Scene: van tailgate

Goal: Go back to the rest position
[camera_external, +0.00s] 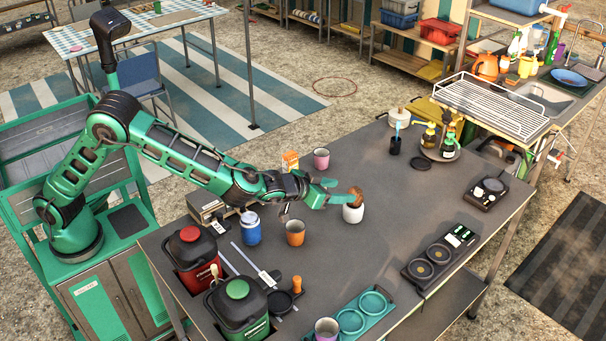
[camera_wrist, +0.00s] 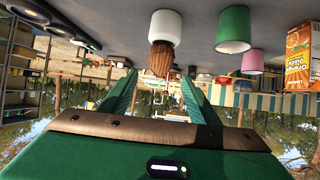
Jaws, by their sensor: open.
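My gripper (camera_external: 333,192) is at the end of my outstretched arm, above the grey table (camera_external: 420,205). Its green fingers are apart in the wrist view (camera_wrist: 158,92), with nothing held between them. A white cup (camera_external: 352,214) with a brown, bristly top (camera_external: 355,195) stands close by the fingertips in the outside view. In the upside-down wrist view, the white cup (camera_wrist: 165,25) and its brown top (camera_wrist: 160,58) appear beyond the fingers. I cannot tell whether the fingers touch it.
A green cup (camera_wrist: 233,30) shows in the wrist view. Red (camera_external: 191,255) and black-green (camera_external: 237,310) canisters stand at the front left. The table's right middle is clear.

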